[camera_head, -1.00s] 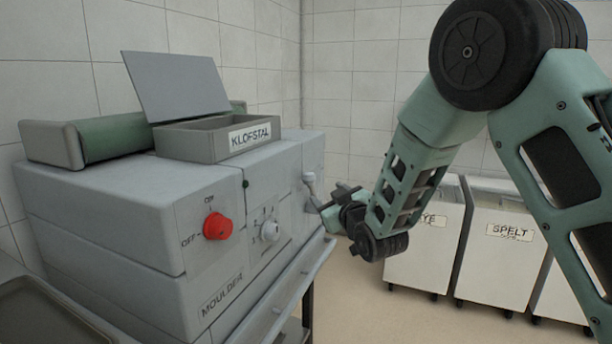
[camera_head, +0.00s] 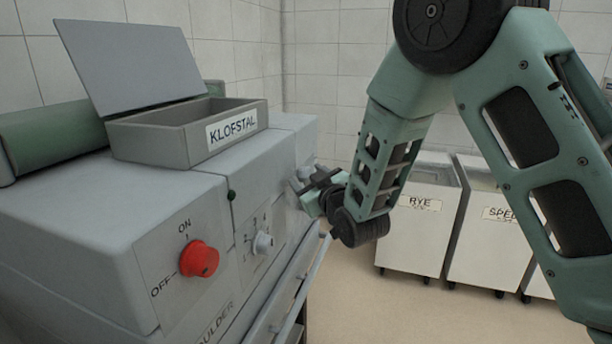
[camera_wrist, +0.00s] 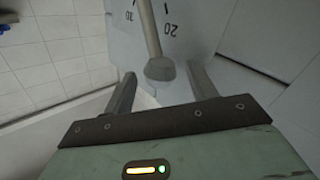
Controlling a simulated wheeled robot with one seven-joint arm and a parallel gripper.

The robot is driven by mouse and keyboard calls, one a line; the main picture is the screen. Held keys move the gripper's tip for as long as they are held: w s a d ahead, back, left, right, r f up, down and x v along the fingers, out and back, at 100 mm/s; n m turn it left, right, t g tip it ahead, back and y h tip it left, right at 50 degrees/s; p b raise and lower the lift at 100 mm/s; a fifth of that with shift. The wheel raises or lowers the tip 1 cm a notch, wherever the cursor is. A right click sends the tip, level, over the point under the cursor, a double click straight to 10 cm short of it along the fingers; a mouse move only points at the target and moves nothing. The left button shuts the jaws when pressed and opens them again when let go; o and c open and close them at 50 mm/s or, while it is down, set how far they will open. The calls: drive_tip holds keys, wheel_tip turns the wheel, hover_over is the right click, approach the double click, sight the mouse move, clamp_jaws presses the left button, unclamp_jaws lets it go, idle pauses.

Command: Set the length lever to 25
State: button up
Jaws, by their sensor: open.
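The length lever (camera_wrist: 149,30), a pale rod with a rounded grey knob (camera_wrist: 160,69), runs down from the top edge of the wrist view. Its pivot is out of that frame. Behind it, the scale plate (camera_wrist: 185,25) shows an upside-down 30 left of the rod and 20 to its right. The rod crosses between these numbers; I cannot tell the exact setting. My gripper (camera_wrist: 162,76) is open, with one finger on each side of the knob and visible gaps. In the head view, my gripper (camera_head: 312,190) is at the moulder's far front, hiding most of the lever.
The grey moulder (camera_head: 100,220) fills the left, with a red ON/OFF knob (camera_head: 200,259), a small numbered dial (camera_head: 263,243) and a KLOFSTAL box (camera_head: 180,137) on top. A rail (camera_head: 300,285) runs along its front. White bins (camera_head: 412,235) stand behind my arm; floor between is clear.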

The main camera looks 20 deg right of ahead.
drive_tip(key=shift+c, duration=0.4)
clamp_jaws()
drive_tip(key=shift+w+d+r+m+g+p, duration=0.3)
drive_tip(key=shift+w+d+r+p, duration=0.25)
drive_tip(key=shift+p, duration=0.25)
drive_tip(key=w+d+r+m+g+p, duration=0.1)
drive_tip(key=w+d+m+g+p, duration=0.1)
drive_tip(key=w+p, duration=0.3)
drive_tip(key=shift+d+r+m+g+p, duration=0.45)
drive_tip(key=shift+d+g, duration=0.2)
drive_tip(key=shift+g, duration=0.25)
